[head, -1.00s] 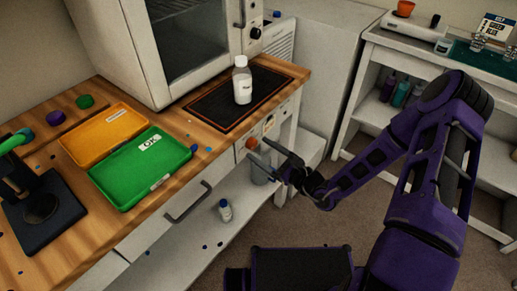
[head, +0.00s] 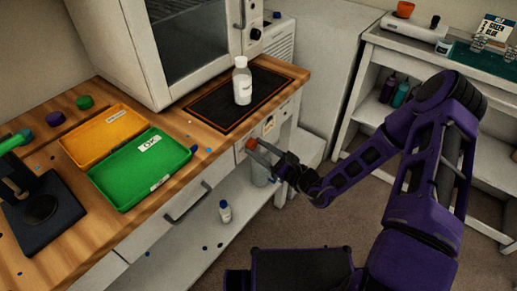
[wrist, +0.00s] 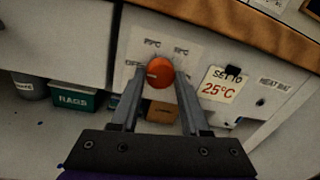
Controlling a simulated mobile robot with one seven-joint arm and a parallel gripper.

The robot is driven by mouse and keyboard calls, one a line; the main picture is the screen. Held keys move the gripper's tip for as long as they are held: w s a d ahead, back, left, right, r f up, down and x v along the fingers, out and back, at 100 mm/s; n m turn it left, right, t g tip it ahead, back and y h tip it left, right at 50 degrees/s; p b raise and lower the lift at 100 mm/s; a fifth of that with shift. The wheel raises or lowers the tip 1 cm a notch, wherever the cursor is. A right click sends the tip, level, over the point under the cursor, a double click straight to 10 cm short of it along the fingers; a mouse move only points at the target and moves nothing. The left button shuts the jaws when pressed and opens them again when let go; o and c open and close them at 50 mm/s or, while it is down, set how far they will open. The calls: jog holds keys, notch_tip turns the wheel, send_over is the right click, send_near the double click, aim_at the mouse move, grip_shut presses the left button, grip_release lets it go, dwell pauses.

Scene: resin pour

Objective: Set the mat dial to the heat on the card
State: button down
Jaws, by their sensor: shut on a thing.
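The orange-red mat dial (wrist: 160,72) is on the white front panel under the bench edge. Faint temperature labels stand above it and an OFF label to its left. A small pale mark shows on the dial's left part, but I cannot tell its exact setting. My gripper (head: 261,153) is at the panel, its fingers shut on the dial, one on each side, in the wrist view. The card (wrist: 219,86) right of the dial reads "SET TO 25°C". The dark heat mat (head: 214,109) with an orange border lies on the bench.
A white-capped bottle (head: 242,82) stands on the mat. A green tray (head: 118,192) and an orange tray (head: 84,153) lie left on the bench. Below are a grey bucket (wrist: 30,88), a RAGS box (wrist: 72,97) and a small bottle (head: 225,212). A "HEAT MAT" label (wrist: 274,85) is right of the card.

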jog(key=shift+r+m+p, duration=0.1)
jog(key=shift+m+p, duration=0.2)
jog(key=shift+r+m+p, duration=0.1)
jog(key=shift+m+p, duration=0.7)
jog(key=shift+p, duration=0.1)
jog(key=m+p, duration=0.2)
jog(key=m, duration=0.1)
jog(key=shift+p, duration=0.35)
jog(key=m+p, duration=0.1)
jog(key=m, duration=0.2)
jog(key=shift+m+g+p, duration=0.3)
jog(key=shift+p, duration=0.1)
jog(key=shift+m+p, duration=0.55)
jog(key=shift+m, duration=0.75)
jog(key=shift+c, duration=2)
grip_release()
